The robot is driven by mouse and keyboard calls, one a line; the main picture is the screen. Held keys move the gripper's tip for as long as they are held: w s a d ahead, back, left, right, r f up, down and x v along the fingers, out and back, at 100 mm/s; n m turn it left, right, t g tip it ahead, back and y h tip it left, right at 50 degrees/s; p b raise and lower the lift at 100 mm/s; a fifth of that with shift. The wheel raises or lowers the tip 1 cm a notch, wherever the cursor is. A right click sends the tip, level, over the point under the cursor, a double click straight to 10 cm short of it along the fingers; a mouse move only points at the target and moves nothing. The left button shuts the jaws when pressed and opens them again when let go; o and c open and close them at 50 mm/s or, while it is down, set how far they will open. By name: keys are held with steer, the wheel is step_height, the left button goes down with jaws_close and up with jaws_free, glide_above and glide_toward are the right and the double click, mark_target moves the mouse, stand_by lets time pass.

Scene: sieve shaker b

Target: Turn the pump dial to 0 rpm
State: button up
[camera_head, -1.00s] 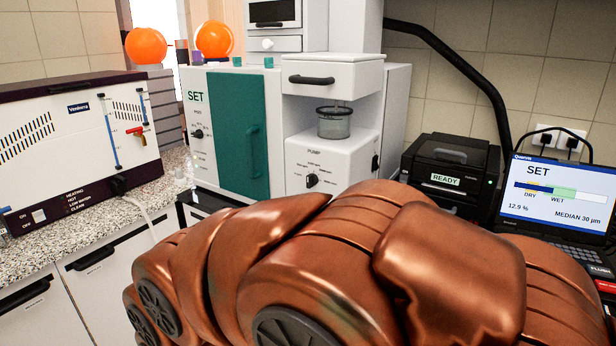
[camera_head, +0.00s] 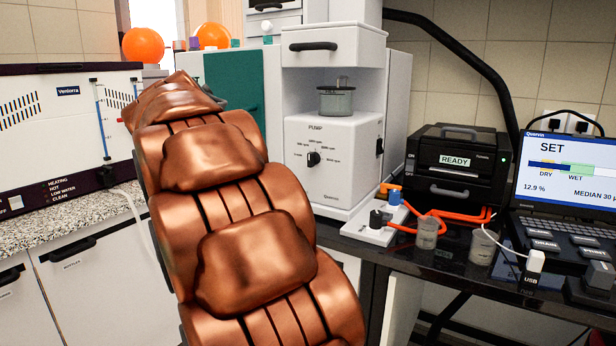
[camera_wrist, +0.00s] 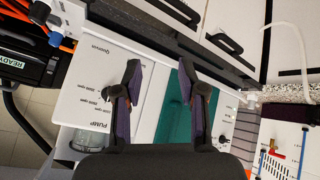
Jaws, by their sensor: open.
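The pump (camera_head: 335,180) is a white box with a black dial (camera_head: 314,158) on its front, ringed by small rpm labels. The dial's exact setting is too small to tell. In the wrist view the pump panel (camera_wrist: 78,95) lies to the left, its lettering turned, and the dial is hidden, apparently behind the left finger. My gripper (camera_wrist: 164,88) is open with nothing between its fingers. They stand in front of the pump's edge and the green door (camera_wrist: 176,110). In the head view my gripper is mostly hidden behind my copper arm.
A clear lidded vessel (camera_head: 336,100) sits on the pump. To its right are a small board with orange tubing (camera_head: 375,230), cups (camera_head: 427,232), a black printer (camera_head: 455,165) and a laptop (camera_head: 565,170). A white panelled machine (camera_head: 60,125) stands at left.

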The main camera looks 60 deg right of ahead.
steer(key=w+d+r+m+h+b, duration=0.25)
steer(key=d+b, duration=0.25)
steer(key=d, duration=0.5)
steer(key=m+g+h+b, duration=0.2)
steer(key=m+h+b, duration=0.1)
steer(key=m+b, duration=0.15)
glide_toward(309, 156)
steer(key=d, duration=0.2)
steer(key=shift+f+x, duration=0.2)
steer(key=shift+x, duration=1.75)
steer(key=shift+f+x, duration=0.15)
steer(key=shift+x, duration=1.8)
steer(key=shift+a, duration=0.15)
jaws_close()
